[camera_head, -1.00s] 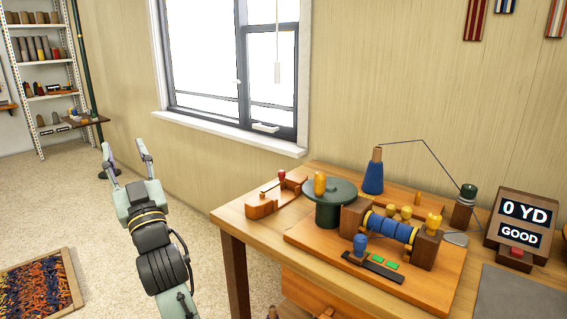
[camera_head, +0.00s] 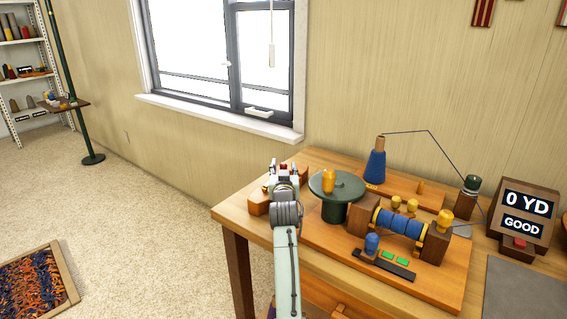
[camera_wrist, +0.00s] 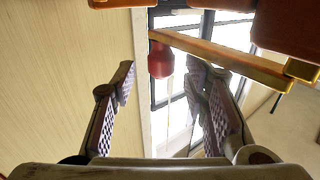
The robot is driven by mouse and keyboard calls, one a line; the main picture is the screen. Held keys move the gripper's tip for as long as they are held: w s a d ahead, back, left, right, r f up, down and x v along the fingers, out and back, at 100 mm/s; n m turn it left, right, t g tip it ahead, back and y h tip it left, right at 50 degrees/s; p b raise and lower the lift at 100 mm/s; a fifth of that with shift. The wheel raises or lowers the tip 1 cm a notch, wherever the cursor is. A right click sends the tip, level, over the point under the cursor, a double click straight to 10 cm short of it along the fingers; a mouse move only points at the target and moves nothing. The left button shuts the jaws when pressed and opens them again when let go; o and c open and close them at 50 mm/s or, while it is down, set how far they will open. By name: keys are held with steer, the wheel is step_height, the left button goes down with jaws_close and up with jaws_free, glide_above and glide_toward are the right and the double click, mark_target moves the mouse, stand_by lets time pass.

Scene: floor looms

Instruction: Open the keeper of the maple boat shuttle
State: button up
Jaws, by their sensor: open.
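The maple boat shuttle (camera_head: 257,204) lies at the left end of the table, mostly hidden behind my gripper and arm in the head view. Its red knob (camera_head: 283,167) shows between my fingertips. In the wrist view the red knob (camera_wrist: 160,60) sits at the end of a wooden bar (camera_wrist: 222,60), with orange-brown wood (camera_wrist: 290,28) of the shuttle at the top edge. I cannot tell whether the bar is raised. My gripper (camera_head: 284,164) is open, its fingers (camera_wrist: 160,72) on either side of the knob, with gaps and no clear contact.
Just right of the shuttle stands a dark green round stand (camera_head: 336,188) with an orange peg (camera_head: 328,181). Beyond it are a winder with a blue-wound spool (camera_head: 400,224), a blue cone (camera_head: 375,165) and a display box (camera_head: 523,214). Open floor lies left of the table.

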steer(key=shift+w+a, duration=0.1)
steer(key=shift+w, duration=1.15)
steer(key=shift+c, duration=0.2)
jaws_close()
